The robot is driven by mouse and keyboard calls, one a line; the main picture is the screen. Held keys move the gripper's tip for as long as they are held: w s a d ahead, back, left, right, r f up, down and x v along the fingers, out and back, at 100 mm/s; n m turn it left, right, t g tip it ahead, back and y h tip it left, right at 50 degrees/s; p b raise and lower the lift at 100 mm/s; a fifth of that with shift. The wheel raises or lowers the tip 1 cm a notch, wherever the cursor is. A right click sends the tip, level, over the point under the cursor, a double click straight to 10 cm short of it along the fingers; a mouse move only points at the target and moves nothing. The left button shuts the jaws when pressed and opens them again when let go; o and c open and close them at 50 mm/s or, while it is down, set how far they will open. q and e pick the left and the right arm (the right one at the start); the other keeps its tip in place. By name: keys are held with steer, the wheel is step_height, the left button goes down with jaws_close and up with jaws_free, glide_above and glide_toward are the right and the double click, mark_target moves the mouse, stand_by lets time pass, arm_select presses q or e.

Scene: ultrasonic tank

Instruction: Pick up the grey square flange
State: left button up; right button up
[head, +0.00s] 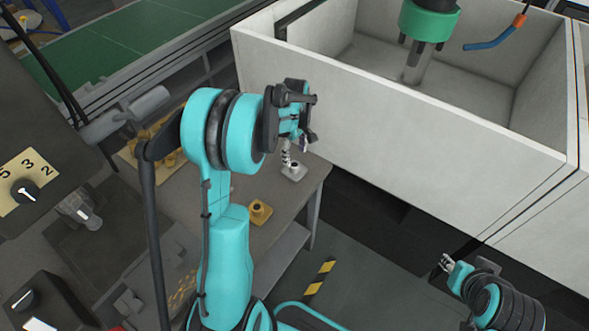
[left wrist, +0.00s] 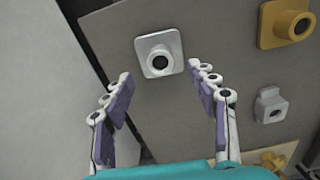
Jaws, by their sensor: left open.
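The grey square flange (head: 293,172) sits near the corner of a grey table in the head view. In the left wrist view the flange (left wrist: 172,42) lies flat, a square plate with a round hub and dark bore. My left gripper (head: 296,148) is over the flange. In the left wrist view its two fingers (left wrist: 161,76) are spread apart, pointing towards the flange, with nothing between them. My right gripper (head: 446,263) is small at the lower right of the head view, away from the table; its finger opening is unclear.
A yellow flange (head: 260,211) stands near the table edge; another yellow one (left wrist: 291,25) and a small grey part (left wrist: 270,106) show in the wrist view. A large white-walled tank (head: 400,105) stands right beside the table. Several yellow parts lie behind my left arm.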

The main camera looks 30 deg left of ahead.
mark_target(295, 165)
arm_select(q)
step_height(295, 165, down, 7)
steer(key=shift+r+b, duration=0.2)
steer(key=shift+b, duration=1)
steer(key=shift+r, duration=0.1)
steer(key=shift+c, duration=0.9)
jaws_close()
